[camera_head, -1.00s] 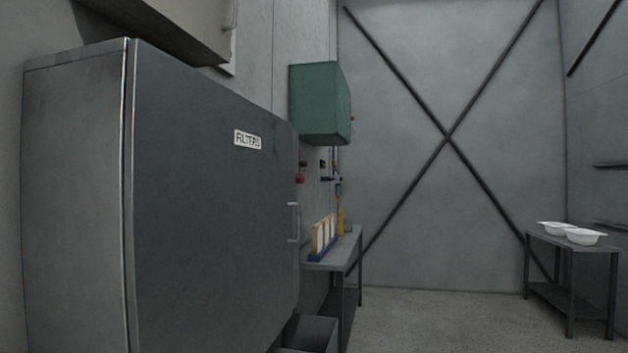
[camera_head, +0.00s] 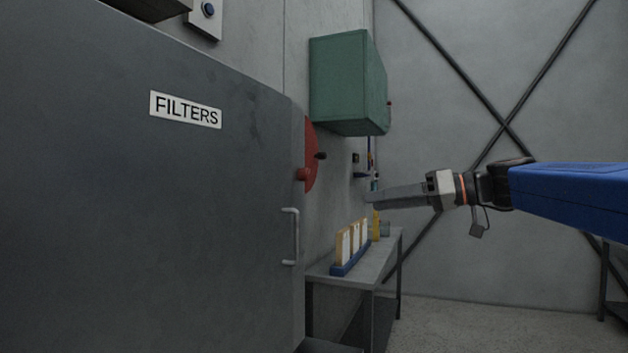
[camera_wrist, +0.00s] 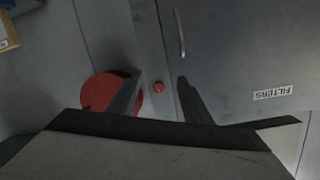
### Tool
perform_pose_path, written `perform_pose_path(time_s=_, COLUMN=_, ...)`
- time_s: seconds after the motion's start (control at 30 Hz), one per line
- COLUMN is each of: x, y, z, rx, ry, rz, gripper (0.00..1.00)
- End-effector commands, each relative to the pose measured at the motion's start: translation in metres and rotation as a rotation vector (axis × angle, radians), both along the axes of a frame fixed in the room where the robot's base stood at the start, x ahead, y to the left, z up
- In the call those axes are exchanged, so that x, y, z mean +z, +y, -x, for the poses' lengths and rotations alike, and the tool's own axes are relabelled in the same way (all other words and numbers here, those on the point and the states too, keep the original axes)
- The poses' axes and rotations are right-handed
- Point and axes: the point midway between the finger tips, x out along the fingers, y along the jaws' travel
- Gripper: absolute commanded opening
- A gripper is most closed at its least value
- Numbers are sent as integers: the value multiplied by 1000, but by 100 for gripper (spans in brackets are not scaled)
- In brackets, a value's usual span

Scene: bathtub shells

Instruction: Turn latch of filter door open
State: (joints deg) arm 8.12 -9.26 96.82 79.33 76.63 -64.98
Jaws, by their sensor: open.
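The filter door (camera_head: 120,220) is the dark grey cabinet front on the left, with a FILTERS label (camera_head: 186,109). It looks shut. A small red knob (camera_head: 303,174), which may be the latch, sits at its right edge above the vertical handle (camera_head: 291,237). My gripper (camera_head: 370,200) is to the right of the door edge, apart from it. In the wrist view, my open fingers (camera_wrist: 160,80) show one on each side of the red knob (camera_wrist: 158,87), seemingly at a distance. The door handle (camera_wrist: 180,32) and upside-down label (camera_wrist: 273,91) also show there.
A large red disc (camera_head: 312,150) is on the wall behind the door edge. A green box (camera_head: 348,85) hangs above a grey table (camera_head: 384,259) holding a blue rack (camera_head: 350,263) of upright filter-like panels. Floor (camera_head: 480,325) is clear at right.

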Motion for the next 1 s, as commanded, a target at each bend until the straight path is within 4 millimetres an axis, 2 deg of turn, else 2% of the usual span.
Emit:
perform_pose_path(time_s=0.03, x=16, y=-2, z=-12, rx=13, ry=-46, rz=-30, gripper=45)
perform_pose_path(time_s=0.1, x=35, y=-4, z=-21, rx=31, ry=-103, rz=-66, gripper=45)
perform_pose_path(time_s=0.2, x=51, y=-6, z=-29, rx=42, ry=-156, rz=-100, gripper=45)
perform_pose_path(time_s=0.3, x=58, y=-5, z=-33, rx=49, ry=-180, rz=-114, gripper=45)
perform_pose_path(time_s=0.47, x=59, y=7, z=-36, rx=52, ry=-183, rz=-116, gripper=45)
perform_pose_path(time_s=1.0, x=58, y=84, z=-64, rx=52, ry=-180, rz=-114, gripper=45)
